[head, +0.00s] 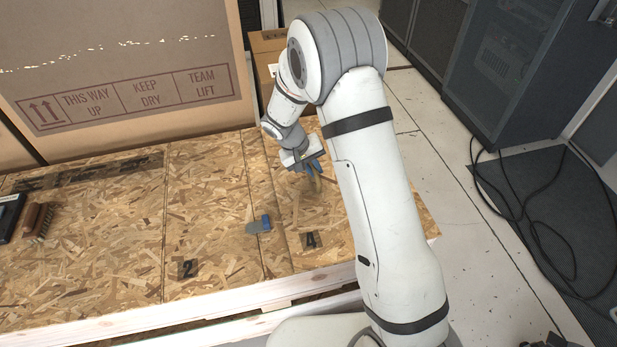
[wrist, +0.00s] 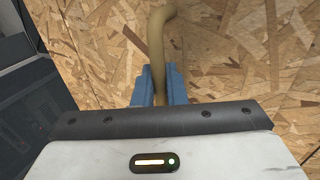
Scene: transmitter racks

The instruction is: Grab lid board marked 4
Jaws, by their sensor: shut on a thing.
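The lid board marked 4 (head: 335,235) is the right-hand board of the crate's wooden chip-board top, with a dark "4" label (head: 311,240) near its front edge. It lies flat, in line with the boards beside it. A tan, curved handle (wrist: 156,35) stands up from a chip-board surface in the wrist view; it also shows in the head view (head: 317,184). My gripper (head: 313,170) has its blue fingers (wrist: 160,82) shut on this handle, one on each side. My arm hides part of the board's right side in the head view.
A board marked 2 (head: 205,235) lies to the left. A small blue-handled tool (head: 259,225) lies near the seam beside board 4. A brush (head: 38,221) is at far left. A big carton (head: 120,70) stands behind. Loose cables (head: 530,215) lie on the right floor.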

